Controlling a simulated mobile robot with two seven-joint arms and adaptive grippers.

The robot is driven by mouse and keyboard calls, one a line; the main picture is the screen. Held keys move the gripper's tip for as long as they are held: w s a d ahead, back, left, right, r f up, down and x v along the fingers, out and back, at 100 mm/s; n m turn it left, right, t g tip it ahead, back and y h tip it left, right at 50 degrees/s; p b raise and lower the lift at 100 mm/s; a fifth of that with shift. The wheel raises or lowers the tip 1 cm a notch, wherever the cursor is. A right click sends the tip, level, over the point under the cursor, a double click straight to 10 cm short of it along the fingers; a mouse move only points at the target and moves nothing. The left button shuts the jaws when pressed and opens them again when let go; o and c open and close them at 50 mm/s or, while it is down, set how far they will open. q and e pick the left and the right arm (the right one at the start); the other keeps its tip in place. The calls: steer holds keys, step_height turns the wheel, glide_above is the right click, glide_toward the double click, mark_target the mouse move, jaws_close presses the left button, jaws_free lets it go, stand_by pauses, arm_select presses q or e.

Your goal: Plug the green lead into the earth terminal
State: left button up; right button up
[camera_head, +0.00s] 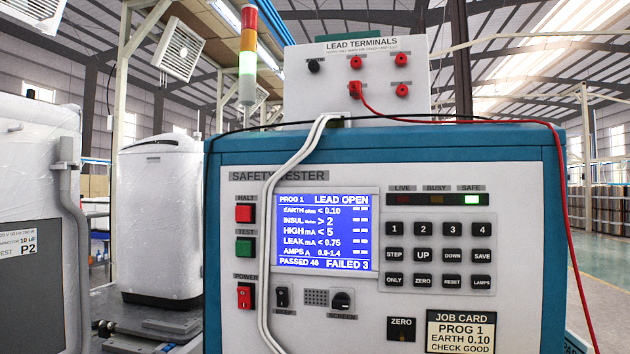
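The safety tester (390,150) fills the middle and right, with a white lead terminals panel (380,110) standing on top. The panel has a black terminal (313,66) at its left and red terminals, including one at the upper middle (356,62) and one at the upper right (401,60). I cannot read which is the earth terminal. A red lead (460,119) has its plug at the lower middle terminal and runs right, then down the tester's right side. I see no green lead. Neither gripper is in view.
White cables (302,152) hang across the tester's front left; a black cable crosses its top. The screen (325,232) reads "LEAD OPEN", and the safe lamp (471,199) is lit.

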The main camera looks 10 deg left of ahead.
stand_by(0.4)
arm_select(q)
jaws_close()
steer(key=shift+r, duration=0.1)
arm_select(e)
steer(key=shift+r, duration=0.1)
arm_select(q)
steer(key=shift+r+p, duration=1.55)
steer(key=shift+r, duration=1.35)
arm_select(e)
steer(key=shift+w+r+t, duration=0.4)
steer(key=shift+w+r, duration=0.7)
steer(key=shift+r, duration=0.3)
